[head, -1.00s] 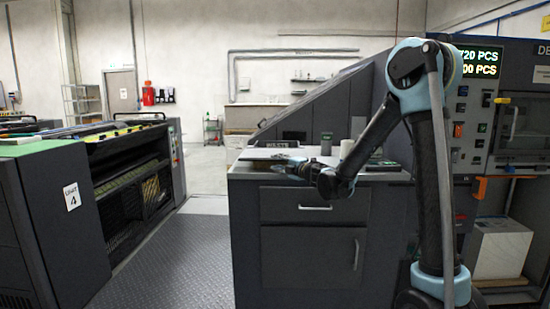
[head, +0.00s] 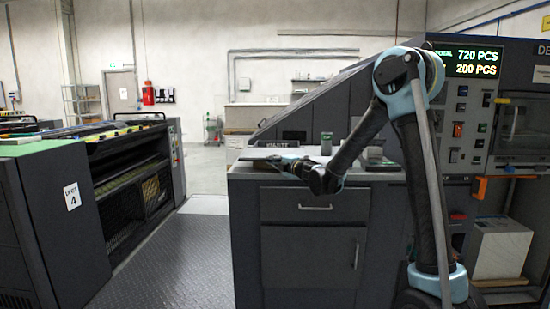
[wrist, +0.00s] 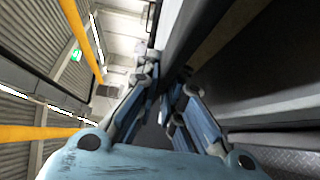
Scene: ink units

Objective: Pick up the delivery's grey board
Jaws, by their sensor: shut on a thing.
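The grey board (head: 256,158) shows as a thin, dark, flat sheet at the left end of the dark cabinet's top, below the WASTE sign. My gripper (head: 279,161) reaches it from the right and is shut on its near right part. My gripper hides part of the board, and I cannot tell how far the board is clear of the cabinet top. In the wrist view both fingers of my gripper (wrist: 168,88) point away from the camera, close together. What lies between them is dark and hard to make out.
The dark cabinet (head: 311,240) with a drawer and door stands below my gripper. The control panel (head: 473,105) is at the right. A printing unit (head: 60,215) stands left, across a clear walkway (head: 190,260).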

